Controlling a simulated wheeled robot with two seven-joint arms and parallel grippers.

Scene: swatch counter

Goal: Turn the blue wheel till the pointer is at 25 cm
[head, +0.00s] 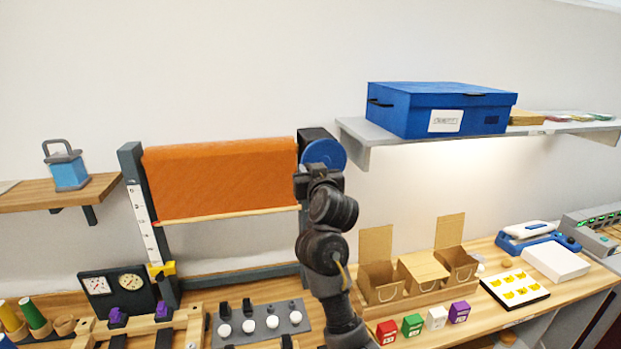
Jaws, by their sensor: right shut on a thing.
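The blue wheel (325,150) is at the right end of an orange cloth roll (222,180) on a dark frame. My right gripper (313,170) is at the wheel's lower left edge, shut on it; its fingertips are largely hidden by my own wrist. A white upright scale (147,230) with small marks stands at the left post. A yellow piece (161,269), which looks like the pointer, is near the scale's foot; the numbers are too small to read. The cloth hangs partway down, with a pale bar along its lower edge. My left gripper is not in view.
A grey shelf (365,135) with a blue box (420,112) is close to the right of the wheel. Open cardboard boxes (380,280) and small coloured blocks stand right of my arm. White knobs (248,326) and a dial panel (117,290) crowd the counter at left.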

